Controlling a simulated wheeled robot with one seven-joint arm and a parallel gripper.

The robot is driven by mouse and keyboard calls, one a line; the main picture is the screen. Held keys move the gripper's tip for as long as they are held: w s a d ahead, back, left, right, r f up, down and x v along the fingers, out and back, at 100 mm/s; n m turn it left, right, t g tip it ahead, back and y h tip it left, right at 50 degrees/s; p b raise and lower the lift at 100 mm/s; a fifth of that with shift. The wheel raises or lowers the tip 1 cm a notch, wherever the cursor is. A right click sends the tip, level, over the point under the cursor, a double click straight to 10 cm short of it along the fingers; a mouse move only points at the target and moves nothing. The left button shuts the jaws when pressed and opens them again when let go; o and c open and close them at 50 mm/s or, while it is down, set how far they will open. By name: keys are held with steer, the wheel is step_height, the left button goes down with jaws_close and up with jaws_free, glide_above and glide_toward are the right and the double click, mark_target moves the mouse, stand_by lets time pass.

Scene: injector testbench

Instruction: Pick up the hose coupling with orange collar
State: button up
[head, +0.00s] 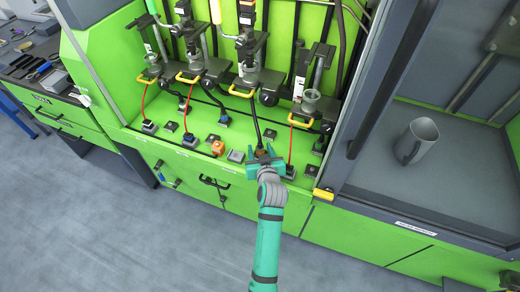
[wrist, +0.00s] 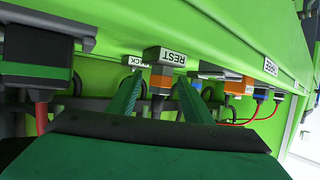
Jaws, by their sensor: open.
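The hose coupling with orange collar (head: 262,146) shows in the head view at the end of a black hose, at the front of the green bench. My gripper (head: 264,153) is there, partly covering it. In the wrist view the coupling's dull orange-brown collar (wrist: 160,82) stands between the two green fingers of my gripper (wrist: 159,90), under a dark block labelled REST. The fingers are apart, one on each side of the coupling. I cannot tell whether either finger touches it.
An orange block (head: 218,148) and a grey block (head: 236,156) stand to the left of my gripper. A red hose (head: 291,145) runs down close on its right. A grey mug (head: 417,142) stands in the bay at the right. The floor in front is clear.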

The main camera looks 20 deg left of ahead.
jaws_close()
steer(key=shift+r, duration=0.1)
steer(key=shift+r, duration=0.8)
steer(key=s+d+r, duration=0.1)
steer(key=s+r, duration=1)
steer(key=s, duration=0.3)
steer(key=shift+d+r, duration=0.15)
steer(key=shift+d, duration=0.05)
